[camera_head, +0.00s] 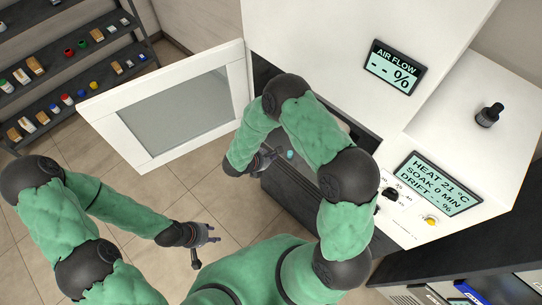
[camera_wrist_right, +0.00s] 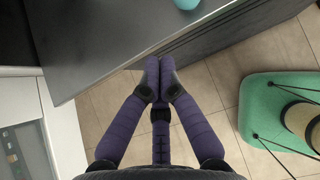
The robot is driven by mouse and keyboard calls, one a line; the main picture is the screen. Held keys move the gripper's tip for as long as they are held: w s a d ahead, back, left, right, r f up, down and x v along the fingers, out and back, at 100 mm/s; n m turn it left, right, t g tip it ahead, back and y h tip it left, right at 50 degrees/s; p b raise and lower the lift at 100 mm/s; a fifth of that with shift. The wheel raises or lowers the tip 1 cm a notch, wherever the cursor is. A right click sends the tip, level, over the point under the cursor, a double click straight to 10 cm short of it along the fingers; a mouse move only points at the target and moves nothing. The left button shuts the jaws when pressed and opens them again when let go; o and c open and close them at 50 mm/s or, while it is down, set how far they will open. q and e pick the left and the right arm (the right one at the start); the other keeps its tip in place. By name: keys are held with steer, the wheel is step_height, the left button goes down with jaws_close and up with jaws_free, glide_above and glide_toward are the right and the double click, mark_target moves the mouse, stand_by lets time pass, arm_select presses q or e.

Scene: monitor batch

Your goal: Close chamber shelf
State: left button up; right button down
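The white chamber (camera_head: 300,35) stands with its windowed door (camera_head: 170,110) swung open to the left. A dark grey shelf (camera_head: 285,200) sticks out of the opening, partly hidden by my right arm; its top and edge fill the upper part of the right wrist view (camera_wrist_right: 110,35). A small light blue round thing (camera_head: 290,154) rests on it. My right gripper (camera_head: 272,153) is at the shelf's outer edge, fingertips together (camera_wrist_right: 159,65) with nothing seen between them; contact is unclear. My left gripper (camera_head: 207,237) is open and empty above the floor, away from the shelf.
A control panel (camera_head: 436,183) with knobs is right of the opening. A dark rack (camera_head: 70,75) with small items stands at the back left. A dark table (camera_head: 470,262) is at lower right. Tiled floor (camera_head: 150,195) is clear below the door.

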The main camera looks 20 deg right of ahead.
mark_target(287, 142)
steer(key=shift+d, duration=0.15)
steer(key=w+d+b, duration=0.1)
steer(key=d, duration=0.2)
steer(key=w+d+b, duration=0.1)
steer(key=d+b, duration=0.1)
steer(key=w+d+b, duration=0.1)
steer(key=d, duration=0.2)
steer(key=shift+w+d+f+b, duration=0.2)
steer(key=shift+w+d+b, duration=0.1)
steer(key=shift+d, duration=0.05)
arm_select(q)
step_height(287, 142, down, 4)
steer(key=shift+f, duration=0.15)
arm_select(e)
steer(key=shift+r, duration=0.2)
steer(key=shift+a, duration=0.1)
